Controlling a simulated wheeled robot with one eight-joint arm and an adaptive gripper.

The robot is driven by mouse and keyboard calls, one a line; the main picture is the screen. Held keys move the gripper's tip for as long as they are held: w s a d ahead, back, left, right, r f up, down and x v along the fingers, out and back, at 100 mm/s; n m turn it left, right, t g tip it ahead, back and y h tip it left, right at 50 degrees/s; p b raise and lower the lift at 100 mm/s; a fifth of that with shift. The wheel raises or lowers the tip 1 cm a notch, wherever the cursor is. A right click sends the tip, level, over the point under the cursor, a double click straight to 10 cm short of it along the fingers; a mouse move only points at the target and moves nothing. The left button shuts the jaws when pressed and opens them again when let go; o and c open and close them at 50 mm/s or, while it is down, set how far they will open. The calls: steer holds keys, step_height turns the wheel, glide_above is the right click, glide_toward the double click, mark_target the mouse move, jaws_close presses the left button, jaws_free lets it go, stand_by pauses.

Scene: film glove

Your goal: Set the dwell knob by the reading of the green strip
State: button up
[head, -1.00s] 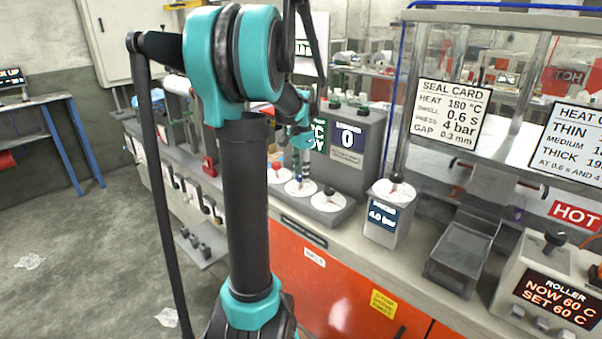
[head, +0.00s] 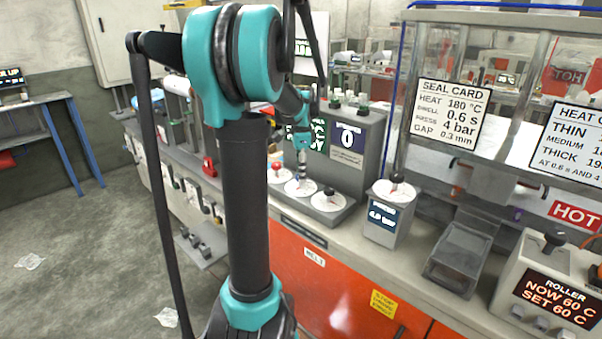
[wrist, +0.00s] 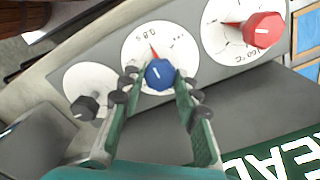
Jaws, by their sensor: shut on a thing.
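The blue knob (wrist: 160,74) sits on a white dial (wrist: 132,45) in the wrist view. A red mark shows beside it, near printing that looks like 0.8 s. My gripper (wrist: 161,82) has a finger on each side of the knob and is shut on it. In the head view my gripper (head: 301,172) reaches down to the middle dial (head: 297,191), where the arm hides part of the panel. A green display (head: 320,132) stands behind, its text partly covered. The wrist view shows part of the word READY on green (wrist: 285,158).
A red knob (wrist: 262,30) and a black knob (wrist: 86,107) flank the blue one on their own dials. A seal card (head: 447,113) lists 180 °C, 0.6 s, 4 bar and 0.3 mm. A pressure box (head: 383,217) stands to the right.

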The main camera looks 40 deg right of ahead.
steer(key=o, duration=1.2)
steer(key=shift+c, duration=0.2)
steer(key=shift+r, duration=0.1)
step_height(320, 180, up, 12)
steer(key=w+a+f+n+t, duration=0.15)
steer(key=a+f+n, duration=0.25)
steer(key=a, duration=0.4)
steer(key=w+a+f+n, duration=0.2)
steer(key=a+f+n, duration=0.25)
steer(key=a, duration=0.25)
steer(key=w+a+f+n, duration=0.2)
steer(key=a+f+n, duration=0.25)
steer(key=a, duration=0.35)
steer(key=s+a+f+n+t, duration=0.1)
steer(key=s+a+f+n, duration=0.4)
steer(key=a, duration=0.4)
steer(key=s+a+f+n+t, duration=0.1)
steer(key=s+a+f+n, duration=0.4)
steer(key=a, duration=0.4)
step_height(320, 180, down, 2)
steer(key=shift+a+f+n+t, duration=0.15)
steer(key=shift+f+n+t, duration=0.15)
steer(key=shift+n, duration=0.6)
